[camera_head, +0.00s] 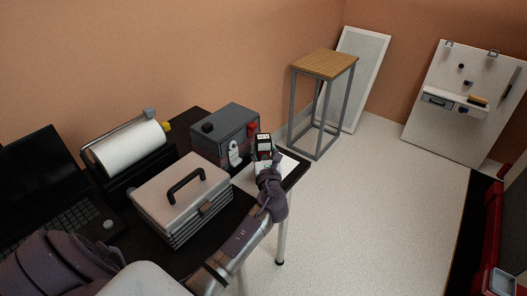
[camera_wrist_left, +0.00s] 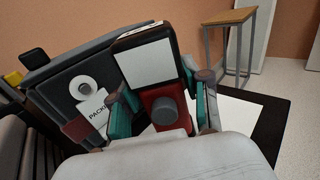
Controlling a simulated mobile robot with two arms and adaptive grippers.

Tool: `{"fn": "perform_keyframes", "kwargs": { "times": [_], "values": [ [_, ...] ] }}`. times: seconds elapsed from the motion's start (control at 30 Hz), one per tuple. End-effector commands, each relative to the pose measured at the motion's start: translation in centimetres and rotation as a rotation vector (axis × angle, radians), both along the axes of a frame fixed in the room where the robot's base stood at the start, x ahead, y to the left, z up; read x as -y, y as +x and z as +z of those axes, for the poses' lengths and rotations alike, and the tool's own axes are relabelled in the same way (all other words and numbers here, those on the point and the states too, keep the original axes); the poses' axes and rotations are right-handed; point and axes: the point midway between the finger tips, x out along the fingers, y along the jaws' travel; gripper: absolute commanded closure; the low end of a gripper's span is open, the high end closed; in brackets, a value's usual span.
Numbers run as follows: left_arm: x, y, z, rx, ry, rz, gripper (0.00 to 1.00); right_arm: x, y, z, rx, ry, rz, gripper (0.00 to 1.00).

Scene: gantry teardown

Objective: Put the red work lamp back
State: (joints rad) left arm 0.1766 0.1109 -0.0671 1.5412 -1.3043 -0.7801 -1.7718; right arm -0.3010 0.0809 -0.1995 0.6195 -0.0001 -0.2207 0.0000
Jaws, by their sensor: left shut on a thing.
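The red work lamp (camera_wrist_left: 168,109) is held between the teal-padded fingers of my left gripper (camera_wrist_left: 163,101) in the left wrist view. It has a white panel, a dark frame and a grey knob on its red body. In the head view the lamp (camera_head: 264,143) shows small at the end of my left arm, by the table's far right corner. My left gripper (camera_head: 265,159) is shut on it there. Whether the lamp touches the table below is hidden. My right gripper is in neither view.
A dark grey box (camera_head: 225,134) with a tag stands beside the lamp. White paper (camera_head: 291,166) lies on the dark table (camera_head: 190,246). A toolbox (camera_head: 181,190), paper roll (camera_head: 128,147) and laptop (camera_head: 38,170) crowd the left. A wooden-topped stand (camera_head: 324,64) and pegboard (camera_head: 447,79) stand beyond open floor.

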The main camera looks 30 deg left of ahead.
Motion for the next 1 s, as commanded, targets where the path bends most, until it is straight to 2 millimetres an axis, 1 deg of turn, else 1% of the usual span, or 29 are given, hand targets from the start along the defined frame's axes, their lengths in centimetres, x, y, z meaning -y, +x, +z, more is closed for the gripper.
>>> {"fn": "perform_keyframes", "kwargs": {
  "times": [0.27, 0.3, 0.43, 0.47, 0.8, 0.87, 1.0],
  "values": [
    [0.0, 0.0, 0.0, 0.002, 0.001, -0.001, 1.00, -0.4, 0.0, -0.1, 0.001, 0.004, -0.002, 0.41],
    [0.0, 0.0, -0.2, 0.000, 0.000, 0.000, 0.51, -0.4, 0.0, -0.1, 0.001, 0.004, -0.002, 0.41],
    [0.0, 0.0, -0.1, 0.000, 0.000, 0.000, 0.30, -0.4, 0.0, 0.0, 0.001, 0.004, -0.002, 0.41],
    [0.0, 0.0, -0.1, 0.000, 0.000, 0.000, 0.28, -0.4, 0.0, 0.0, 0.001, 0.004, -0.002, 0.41],
    [0.1, -0.1, 0.1, 0.000, 0.000, -0.001, 0.28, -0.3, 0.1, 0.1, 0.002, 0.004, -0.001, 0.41],
    [0.5, -0.5, 0.0, 0.000, 0.000, -0.001, 0.28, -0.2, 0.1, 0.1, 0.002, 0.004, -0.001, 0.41],
    [2.0, -2.3, 0.0, -0.001, -0.002, -0.002, 0.28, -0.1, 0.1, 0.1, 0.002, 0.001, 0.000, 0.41]
  ]
}}
